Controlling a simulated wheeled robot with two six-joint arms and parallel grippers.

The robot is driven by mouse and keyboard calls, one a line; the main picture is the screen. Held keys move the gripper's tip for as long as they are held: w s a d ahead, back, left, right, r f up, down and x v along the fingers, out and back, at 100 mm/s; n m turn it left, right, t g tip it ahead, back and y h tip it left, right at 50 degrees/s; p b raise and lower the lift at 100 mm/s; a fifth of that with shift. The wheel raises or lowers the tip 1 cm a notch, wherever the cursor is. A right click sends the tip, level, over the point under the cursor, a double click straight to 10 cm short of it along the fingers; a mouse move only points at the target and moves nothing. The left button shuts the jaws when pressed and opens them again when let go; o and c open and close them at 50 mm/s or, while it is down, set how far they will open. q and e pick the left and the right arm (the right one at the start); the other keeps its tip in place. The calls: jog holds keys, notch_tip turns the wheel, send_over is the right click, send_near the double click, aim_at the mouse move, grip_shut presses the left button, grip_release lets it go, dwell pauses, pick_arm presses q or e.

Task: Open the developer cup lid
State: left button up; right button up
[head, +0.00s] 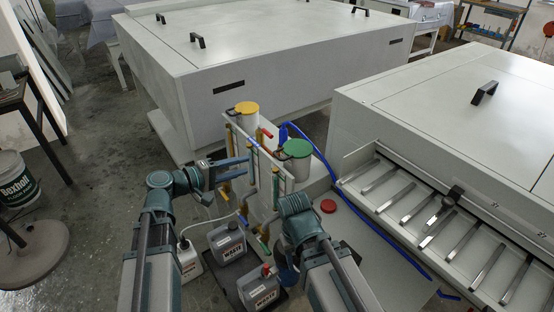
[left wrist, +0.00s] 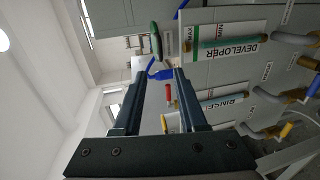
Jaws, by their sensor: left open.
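The developer cup's lid (head: 297,148) is green and lies flat on its cup, shut. In the left wrist view its edge (left wrist: 155,42) shows sideways beside the DEVELOPER label (left wrist: 234,48), beyond my fingertips. My left gripper (head: 243,167) is open and empty, in front of the gauge panel, left of and lower than the green lid. In the left wrist view the open fingers (left wrist: 160,73) point toward the cups, touching nothing that I can see. My right arm's wrist shows in front of the panel, but its fingers are not visible.
A second cup has a yellow lid (head: 246,108), left of and behind the green one. A blue hose (head: 318,150) runs past the cups. Grey jugs (head: 227,241) stand below. The roller machine (head: 440,210) is at the right. There is open air above both lids.

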aim_at(277, 157)
pick_arm(q)
jog(key=b+x, duration=0.2)
jog(key=x, duration=1.1)
jog(key=shift+w+d+b, duration=0.1)
jog(key=shift+d+b, duration=0.1)
jog(key=shift+b, duration=0.1)
grip_shut()
dwell(0.8)
